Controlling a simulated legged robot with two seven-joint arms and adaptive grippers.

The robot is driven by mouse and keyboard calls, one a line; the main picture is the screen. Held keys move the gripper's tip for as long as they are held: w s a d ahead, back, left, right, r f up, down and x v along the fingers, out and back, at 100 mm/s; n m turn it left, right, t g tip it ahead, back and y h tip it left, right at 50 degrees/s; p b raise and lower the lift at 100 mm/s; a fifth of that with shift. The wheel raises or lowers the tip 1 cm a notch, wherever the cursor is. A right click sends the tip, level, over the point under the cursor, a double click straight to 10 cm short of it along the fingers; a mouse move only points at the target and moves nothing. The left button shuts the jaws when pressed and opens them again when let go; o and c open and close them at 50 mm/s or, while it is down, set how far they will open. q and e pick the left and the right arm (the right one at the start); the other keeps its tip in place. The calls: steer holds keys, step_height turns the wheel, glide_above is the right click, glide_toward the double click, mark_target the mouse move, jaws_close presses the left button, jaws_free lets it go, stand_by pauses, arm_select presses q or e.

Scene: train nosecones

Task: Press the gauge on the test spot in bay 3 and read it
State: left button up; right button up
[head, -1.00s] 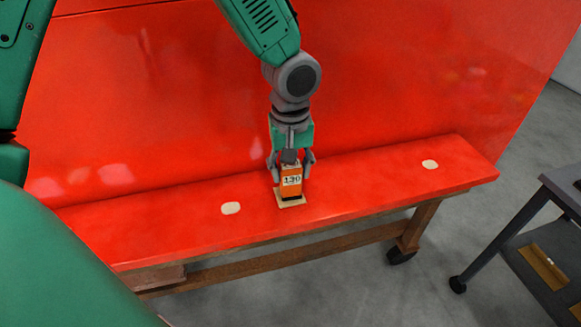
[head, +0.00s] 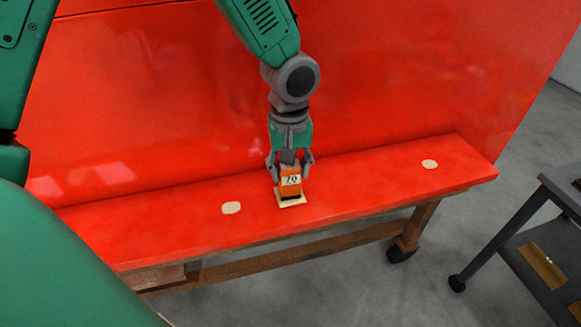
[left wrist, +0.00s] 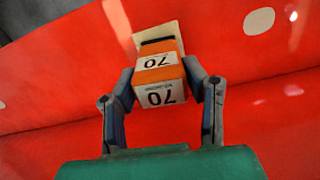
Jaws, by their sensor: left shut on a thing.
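The gauge (head: 290,184) is a small orange block with a white display that reads 70. The 70 also shows on the gauge in the left wrist view (left wrist: 160,75). My left gripper (head: 290,168) is shut on the gauge from above. The gauge's dark lower end is over a pale square spot (head: 296,203) on the red ledge and looks to be touching it. The spot's edges show around the gauge in the left wrist view (left wrist: 153,32). No bay number is visible. My right gripper is not in view.
The red ledge (head: 360,190) carries two other pale rounded spots, one to the left (head: 231,208) and one to the right (head: 429,164). A tall red panel (head: 400,80) rises behind it. A dark cart (head: 545,240) stands at the right, over grey floor.

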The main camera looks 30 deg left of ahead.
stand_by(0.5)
arm_select(q)
step_height(320, 180, up, 2)
steer(key=shift+r+p, duration=0.1)
steer(key=shift+p, duration=0.5)
steer(key=shift+r, duration=2.4)
